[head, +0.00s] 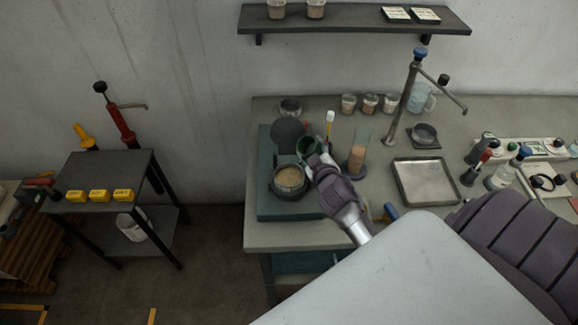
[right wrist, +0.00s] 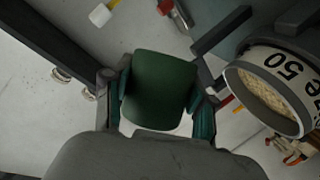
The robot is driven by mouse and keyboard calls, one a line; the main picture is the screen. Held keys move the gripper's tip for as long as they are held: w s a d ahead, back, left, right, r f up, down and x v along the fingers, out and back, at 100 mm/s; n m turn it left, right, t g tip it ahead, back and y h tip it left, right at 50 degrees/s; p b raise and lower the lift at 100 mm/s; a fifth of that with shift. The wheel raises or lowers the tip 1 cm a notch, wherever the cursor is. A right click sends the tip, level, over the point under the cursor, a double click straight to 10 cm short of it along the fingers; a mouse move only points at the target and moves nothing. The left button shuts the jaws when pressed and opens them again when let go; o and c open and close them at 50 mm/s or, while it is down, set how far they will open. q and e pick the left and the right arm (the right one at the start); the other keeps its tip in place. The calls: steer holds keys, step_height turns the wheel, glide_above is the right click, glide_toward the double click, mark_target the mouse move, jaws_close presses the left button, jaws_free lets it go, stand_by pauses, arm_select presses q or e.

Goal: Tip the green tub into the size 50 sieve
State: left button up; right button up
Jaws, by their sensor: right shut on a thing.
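My right gripper (head: 314,161) is shut on the green tub (head: 306,146). It holds the tub just behind the sieve and a little to its right. The tub also fills the middle of the right wrist view (right wrist: 163,88), between the two fingers; its contents cannot be made out. The size 50 sieve (head: 290,193) stands on the teal base, with tan grains (head: 290,177) inside. In the right wrist view the sieve (right wrist: 288,60), marked 50, is at the right, apart from the tub. My left gripper is out of view.
A dark round disc (head: 288,131) stands behind the sieve. A clear cylinder with tan material (head: 357,158) is close right of my gripper. A metal tray (head: 425,181) and a tall stand (head: 404,95) are further right. Several cups line the bench back.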

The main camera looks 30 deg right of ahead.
steer(key=shift+d+f+m+y, duration=0.2)
steer(key=shift+d+m+y, duration=0.4)
steer(key=shift+d+m, duration=0.4)
step_height(320, 180, down, 5)
steer(key=d+m+g+y+b, duration=0.1)
steer(key=d+m+y, duration=0.1)
steer(key=shift+d+f+m, duration=0.2)
steer(key=shift+d+m, duration=0.2)
steer(key=shift+s, duration=0.1)
